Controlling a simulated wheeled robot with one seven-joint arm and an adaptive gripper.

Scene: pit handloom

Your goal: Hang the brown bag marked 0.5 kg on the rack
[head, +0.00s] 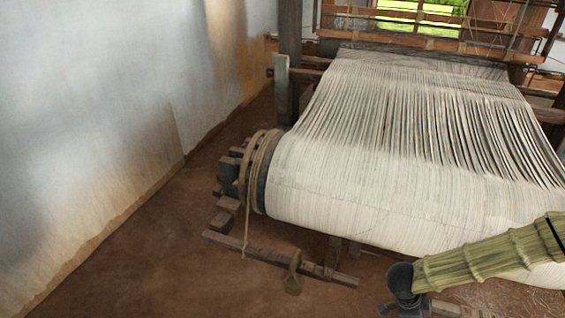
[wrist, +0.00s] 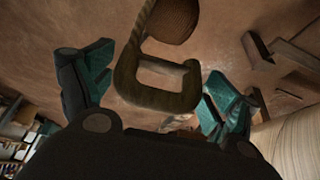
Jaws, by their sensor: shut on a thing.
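In the wrist view my gripper (wrist: 155,88) has its teal-padded fingers on either side of a squarish brown handle (wrist: 127,88), and is shut on it. A cord rises from the handle's left side to the top of the picture. A rounded brown bag body (wrist: 173,18) shows just beyond the handle, cut off by the top edge. No 0.5 kg mark can be read. I cannot identify the rack for certain in either view.
The loom's cloth roller (head: 258,185) and pale warp (head: 400,150) fill the head view's right. A small brown looped object (head: 293,275) is at a low wooden beam (head: 235,243). Bare earth floor (head: 150,270) lies between the loom and the whitewashed wall (head: 90,120).

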